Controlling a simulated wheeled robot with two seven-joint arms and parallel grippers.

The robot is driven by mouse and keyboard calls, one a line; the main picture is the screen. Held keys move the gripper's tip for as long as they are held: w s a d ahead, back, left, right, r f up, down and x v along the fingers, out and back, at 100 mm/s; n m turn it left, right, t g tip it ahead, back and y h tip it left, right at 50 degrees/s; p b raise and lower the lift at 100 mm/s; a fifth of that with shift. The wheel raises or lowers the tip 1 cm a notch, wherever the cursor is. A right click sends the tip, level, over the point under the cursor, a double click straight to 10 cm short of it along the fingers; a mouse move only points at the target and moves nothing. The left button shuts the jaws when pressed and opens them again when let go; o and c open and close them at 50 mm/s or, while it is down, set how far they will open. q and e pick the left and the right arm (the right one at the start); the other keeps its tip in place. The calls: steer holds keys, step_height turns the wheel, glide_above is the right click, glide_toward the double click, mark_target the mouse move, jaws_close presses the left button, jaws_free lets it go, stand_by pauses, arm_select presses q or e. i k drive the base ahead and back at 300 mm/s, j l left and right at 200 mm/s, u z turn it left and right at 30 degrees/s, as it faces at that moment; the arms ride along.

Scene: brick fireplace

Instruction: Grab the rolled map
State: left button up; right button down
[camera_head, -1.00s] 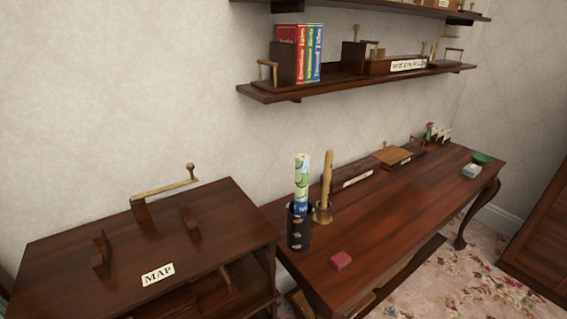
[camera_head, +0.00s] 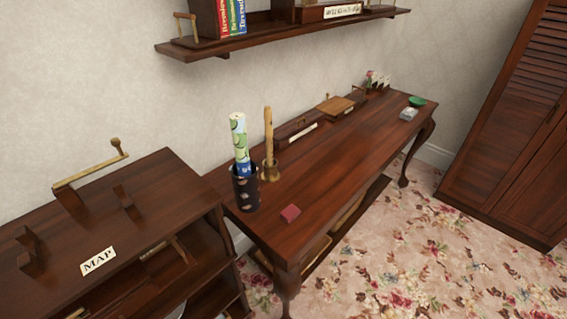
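A rolled map (camera_head: 239,138), white with green and blue print, stands upright in a dark patterned cup (camera_head: 245,188) on the wooden desk. Its lower end is hidden inside the cup. Right beside it, a tan wooden roll or stick (camera_head: 268,134) stands in a brass holder (camera_head: 270,171). Neither of my grippers shows in the head view.
A dark cabinet (camera_head: 150,207) with a MAP label (camera_head: 98,261) and brass handle stands at the left. A wall shelf (camera_head: 285,32) hangs above. Flowered carpet (camera_head: 430,240) lies open at the right.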

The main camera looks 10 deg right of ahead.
mark_target(237, 122)
steer(key=i+l+u, duration=0.1)
steer(key=l, duration=0.3)
steer(key=i+l, duration=0.15)
steer(key=l, duration=0.3)
steer(key=i+l+u, duration=0.15)
steer(key=l, duration=0.7)
steer(key=i+u, duration=0.05)
steer(key=i, duration=0.05)
